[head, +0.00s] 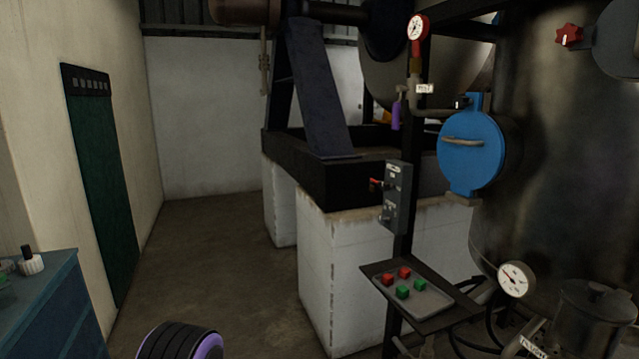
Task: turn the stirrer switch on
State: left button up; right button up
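A grey switch box (397,195) is fixed to a dark upright post right of the picture's middle in the head view. Small knobs or switches show on its face, but they are too small to tell which is the stirrer switch or how it is set. A small red part (376,183) sticks out from the box's left side.
Below the box, a tray (447,304) holds red and green cubes. A large dark tank with a blue round hatch (470,150) and a dial gauge (515,280) stands at right. A blue cabinet (40,305) is at left.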

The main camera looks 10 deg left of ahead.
aim_at(385, 186)
jog(key=u, duration=0.4)
jog(key=i, duration=0.85)
jog(key=z, duration=0.5)
jog(key=i, duration=0.65)
jog(key=z, duration=0.5)
